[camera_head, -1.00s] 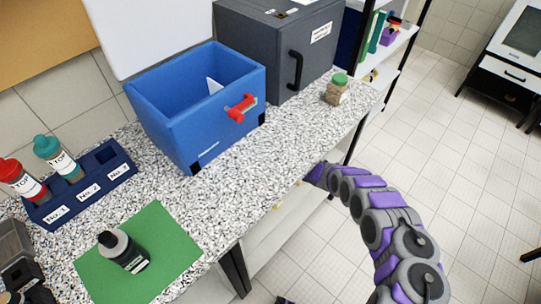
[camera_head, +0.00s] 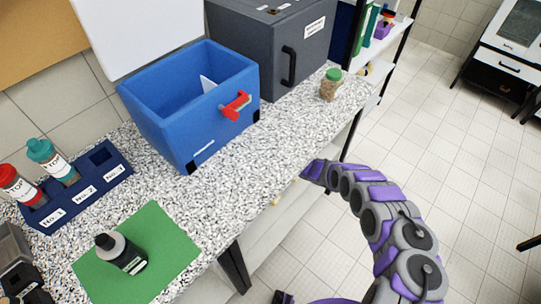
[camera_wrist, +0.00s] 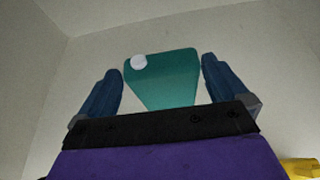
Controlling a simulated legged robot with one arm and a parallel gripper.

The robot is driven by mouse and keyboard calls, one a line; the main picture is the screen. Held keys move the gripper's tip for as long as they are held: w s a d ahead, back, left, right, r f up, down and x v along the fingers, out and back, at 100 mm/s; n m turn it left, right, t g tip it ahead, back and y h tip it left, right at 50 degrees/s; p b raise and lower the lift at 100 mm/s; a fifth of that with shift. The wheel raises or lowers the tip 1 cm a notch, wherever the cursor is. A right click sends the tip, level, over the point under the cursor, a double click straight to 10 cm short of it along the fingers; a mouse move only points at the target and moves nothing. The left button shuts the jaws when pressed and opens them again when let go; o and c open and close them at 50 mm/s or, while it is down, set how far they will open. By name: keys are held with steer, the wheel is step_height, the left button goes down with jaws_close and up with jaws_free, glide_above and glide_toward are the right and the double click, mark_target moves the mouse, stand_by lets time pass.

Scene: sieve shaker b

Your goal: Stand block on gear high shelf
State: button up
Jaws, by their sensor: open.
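In the wrist view, a teal wedge-shaped piece (camera_wrist: 165,85) with a round white spot lies ahead between the two blue fingers of my gripper (camera_wrist: 160,66). The fingers are spread, with a visible gap on each side of it. I cannot tell for sure whether it is the block. In the head view, my arm reaches to the worktop's front edge, and the gripper itself is hidden there. A shelf unit (camera_head: 398,36) at the back right holds small coloured things; no gear can be made out clearly.
The speckled worktop (camera_head: 235,185) carries a blue open box (camera_head: 165,125), a grey cabinet (camera_head: 250,45), a green-lidded jar (camera_head: 330,85), a bottle rack (camera_head: 85,190) and a dark bottle (camera_head: 122,255) on a green mat (camera_head: 165,235). A yellow thing (camera_wrist: 300,167) shows at lower right. The floor (camera_head: 420,130) is clear.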

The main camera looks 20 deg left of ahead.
steer(key=s+d+r+p, duration=0.1)
steer(key=s+d, duration=0.2)
steer(key=d, duration=0.4)
steer(key=s+d+r+p, duration=0.1)
steer(key=s+d+p, duration=0.1)
steer(key=d, duration=0.6)
steer(key=shift+s+d+p, duration=0.25)
steer(key=shift+s+p, duration=0.05)
steer(key=shift+s, duration=0.35)
